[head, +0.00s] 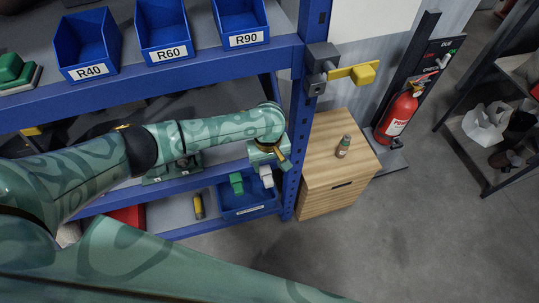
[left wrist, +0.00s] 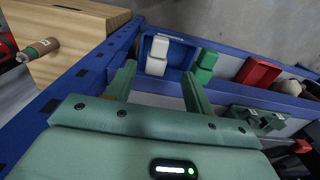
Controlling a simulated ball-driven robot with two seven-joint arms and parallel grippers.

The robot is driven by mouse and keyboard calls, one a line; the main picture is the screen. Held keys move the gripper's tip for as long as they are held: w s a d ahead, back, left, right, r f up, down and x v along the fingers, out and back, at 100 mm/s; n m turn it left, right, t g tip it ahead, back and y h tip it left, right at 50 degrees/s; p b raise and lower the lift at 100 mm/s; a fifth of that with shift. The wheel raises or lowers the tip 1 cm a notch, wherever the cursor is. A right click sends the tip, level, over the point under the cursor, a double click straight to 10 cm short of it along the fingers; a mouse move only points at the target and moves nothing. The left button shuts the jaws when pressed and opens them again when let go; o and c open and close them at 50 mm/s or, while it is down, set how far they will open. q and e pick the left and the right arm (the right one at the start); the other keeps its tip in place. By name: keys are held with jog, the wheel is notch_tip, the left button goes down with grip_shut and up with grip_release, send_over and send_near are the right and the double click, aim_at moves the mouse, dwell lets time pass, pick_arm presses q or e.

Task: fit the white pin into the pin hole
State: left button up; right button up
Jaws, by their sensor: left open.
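In the left wrist view, white pieces (left wrist: 158,47) lie in a blue bin (left wrist: 181,58) beside green pieces (left wrist: 206,66). I take the white pieces to be pins. In the head view, a white piece (head: 266,176) shows in the bin (head: 262,207) just below my left gripper (head: 270,158), with a green piece (head: 237,184) to its left. My left gripper (left wrist: 157,72) is open and empty above the bin's edge, with its fingers pointing toward the white pieces. A green fixture (left wrist: 258,119) sits on the shelf; I cannot make out a pin hole. My right gripper is not in view.
The blue shelf post (head: 299,130) stands close to the right of my left gripper. A wooden cabinet (head: 335,175) with a small bottle (head: 343,147) stands beyond it. A red bin (left wrist: 258,73) is on the lower shelf. The upper shelf beam (head: 170,77) runs above my arm.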

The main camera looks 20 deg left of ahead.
aim_at(268, 180)
pick_arm(q)
notch_tip(268, 180, down, 10)
jog(key=b, duration=0.5)
jog(key=shift+f, duration=0.15)
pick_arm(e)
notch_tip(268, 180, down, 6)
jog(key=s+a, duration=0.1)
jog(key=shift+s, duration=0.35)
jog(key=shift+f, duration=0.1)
pick_arm(q)
grip_shut()
jog(key=shift+s, duration=0.1)
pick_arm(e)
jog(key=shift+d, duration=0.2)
